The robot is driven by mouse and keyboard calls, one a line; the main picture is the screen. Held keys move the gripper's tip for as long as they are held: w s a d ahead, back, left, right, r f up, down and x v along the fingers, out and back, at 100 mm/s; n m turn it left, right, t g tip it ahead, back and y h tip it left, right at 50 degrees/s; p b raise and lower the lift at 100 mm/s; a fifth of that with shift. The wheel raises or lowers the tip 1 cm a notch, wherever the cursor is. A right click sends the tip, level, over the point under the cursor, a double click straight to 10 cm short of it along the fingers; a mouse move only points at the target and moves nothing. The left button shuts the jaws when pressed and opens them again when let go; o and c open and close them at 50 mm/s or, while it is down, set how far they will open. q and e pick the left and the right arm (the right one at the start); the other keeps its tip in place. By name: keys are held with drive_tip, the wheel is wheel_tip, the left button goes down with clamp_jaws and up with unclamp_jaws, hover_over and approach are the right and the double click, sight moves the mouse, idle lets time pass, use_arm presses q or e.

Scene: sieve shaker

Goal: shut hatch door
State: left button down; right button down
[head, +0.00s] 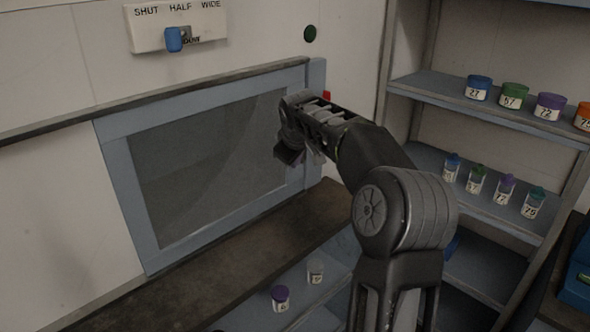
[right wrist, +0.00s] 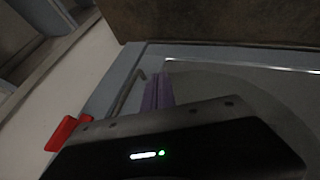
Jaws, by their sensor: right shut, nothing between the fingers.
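The hatch door (head: 130,195) is a blue-grey frame around a dark see-through pane, set in the pale wall in the head view. It looks nearly flush with its surround, but I cannot tell if it is fully shut. My right gripper (head: 291,156) is at the door's right side, in front of the pane. In the right wrist view its purplish fingers (right wrist: 158,92) are together and empty, beside a thin dark bent bar (right wrist: 126,94) like a handle. I cannot tell whether they touch the door. My left gripper is not in view.
A red piece (right wrist: 68,133) shows by the door's edge. A panel (head: 206,27) marked SHUT, HALF, WIDE with a blue knob (head: 173,40) is above. A brown ledge (head: 215,250) runs below the door. Shelves (head: 430,85) with labelled jars stand at right.

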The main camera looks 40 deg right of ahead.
drive_tip(key=v, duration=0.4)
drive_tip(key=shift+s+a+r, duration=0.15)
drive_tip(key=shift+s+r, duration=0.05)
drive_tip(key=shift+r, duration=0.1)
